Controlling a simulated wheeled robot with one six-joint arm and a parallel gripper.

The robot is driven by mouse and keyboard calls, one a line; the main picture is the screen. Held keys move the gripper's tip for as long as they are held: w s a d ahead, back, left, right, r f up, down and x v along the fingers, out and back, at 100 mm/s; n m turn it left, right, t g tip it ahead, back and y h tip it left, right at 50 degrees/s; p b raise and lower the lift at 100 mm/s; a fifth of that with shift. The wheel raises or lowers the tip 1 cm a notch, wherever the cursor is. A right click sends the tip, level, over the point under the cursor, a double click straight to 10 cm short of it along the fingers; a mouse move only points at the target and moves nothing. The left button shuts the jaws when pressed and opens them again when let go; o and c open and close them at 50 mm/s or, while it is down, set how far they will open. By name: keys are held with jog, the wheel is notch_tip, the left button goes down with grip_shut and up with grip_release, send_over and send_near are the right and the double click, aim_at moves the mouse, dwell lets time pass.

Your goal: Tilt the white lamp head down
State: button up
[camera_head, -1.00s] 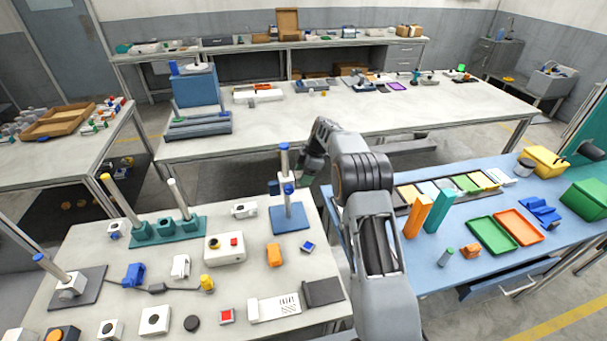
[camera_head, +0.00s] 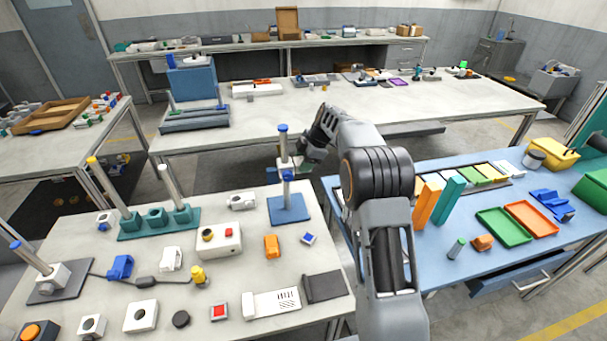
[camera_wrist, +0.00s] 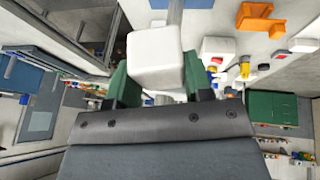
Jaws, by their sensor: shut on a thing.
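My gripper (camera_head: 306,167) is beside the upright post (camera_head: 284,148) that stands on a blue base plate (camera_head: 290,209) at the table's right side. In the wrist view, its green fingers (camera_wrist: 157,80) are shut on a white block-shaped head (camera_wrist: 154,52), one finger on each side. In the head view, a small part of the white head (camera_head: 297,160) shows between post and gripper; the rest is hidden. A blue clamp (camera_head: 287,175) sits on the post just below. The head's exact tilt cannot be told.
The pale table (camera_head: 262,328) holds a teal stand with posts (camera_head: 155,222), a white control box (camera_head: 219,240) and an orange part (camera_head: 272,246). The blue table (camera_head: 460,270) at right carries trays and upright orange and teal blocks. The floor gap behind the post is clear.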

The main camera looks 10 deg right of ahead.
jog(key=t+b, duration=0.2)
jog(key=b, duration=0.4)
jog(key=f+t+b, duration=0.1)
jog(key=b, duration=0.6)
jog(key=s+f+n+t+b, duration=0.1)
jog(key=t+b, duration=0.1)
jog(key=b, duration=0.4)
jog(key=shift+t+b, duration=0.3)
jog(key=t+b, duration=0.1)
jog(key=b, duration=0.3)
jog(key=n+t+b, duration=0.1)
jog(key=b, duration=0.3)
jog(key=shift+s+r+t+y+b, duration=0.1)
jog(key=shift+r+t+y+b, duration=0.1)
jog(key=shift+t+y+b, duration=0.15)
jog(key=shift+r+t+b, duration=0.1)
jog(key=shift+t+b, duration=0.15)
jog(key=shift+b, duration=0.7)
jog(key=shift+r+b, duration=0.15)
jog(key=shift+b, duration=0.45)
jog(key=o, duration=0.9)
jog(key=shift+r, duration=0.1)
jog(key=shift+r+p, duration=0.15)
jog(key=shift+p, duration=0.2)
